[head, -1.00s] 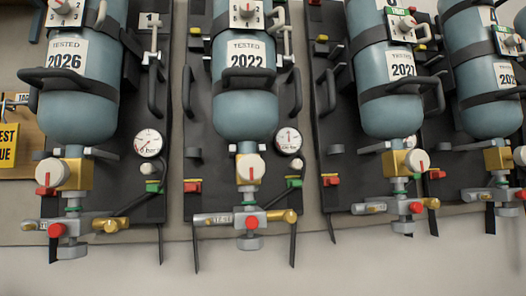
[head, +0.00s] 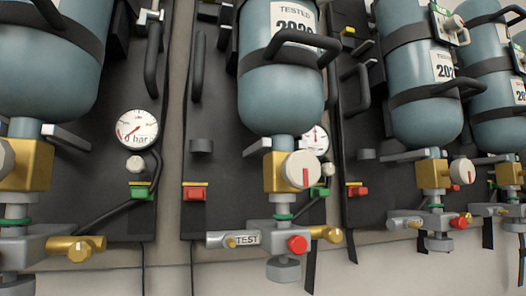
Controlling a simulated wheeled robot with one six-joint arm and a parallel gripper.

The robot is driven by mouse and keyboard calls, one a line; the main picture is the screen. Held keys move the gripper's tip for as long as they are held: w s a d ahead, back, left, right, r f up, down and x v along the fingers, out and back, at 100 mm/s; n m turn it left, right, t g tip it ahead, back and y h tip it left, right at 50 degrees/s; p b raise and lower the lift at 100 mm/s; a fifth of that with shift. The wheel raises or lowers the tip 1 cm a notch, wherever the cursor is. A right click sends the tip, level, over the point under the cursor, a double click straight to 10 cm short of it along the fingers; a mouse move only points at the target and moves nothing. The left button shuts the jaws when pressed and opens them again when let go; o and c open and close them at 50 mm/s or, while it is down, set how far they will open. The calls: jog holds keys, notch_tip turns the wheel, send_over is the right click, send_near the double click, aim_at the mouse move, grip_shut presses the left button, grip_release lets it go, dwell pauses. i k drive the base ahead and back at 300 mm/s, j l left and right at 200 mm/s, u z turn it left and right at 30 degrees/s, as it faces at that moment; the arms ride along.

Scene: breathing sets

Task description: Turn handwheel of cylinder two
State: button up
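Several blue-grey cylinders hang valve-down on dark backboards. The second from the left, in the middle of the view, is cylinder two (head: 280,95) by order; no number plate is legible now. Its handwheel (head: 301,171) is a round white knob with a roughly vertical red mark, on the front right of a brass valve block (head: 274,180). Below it is a grey fitting with a TEST label (head: 246,240), a red knob (head: 298,244) and a brass knob (head: 327,234). A gauge (head: 316,139) is partly hidden behind the handwheel. My gripper is not in view.
The left cylinder (head: 50,70) has a similar brass block (head: 28,165), its handwheel cut by the left edge. Its gauge (head: 137,130) reads near 0 bar. A third cylinder (head: 425,110) stands right. Black handles (head: 290,40) stick out from the cylinders. Open space lies below the boards.

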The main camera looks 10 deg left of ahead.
aim_at(301, 169)
jog(key=k+j, duration=0.1)
jog(key=k, duration=0.45)
jog(key=k+j, duration=0.15)
jog(key=k, duration=0.4)
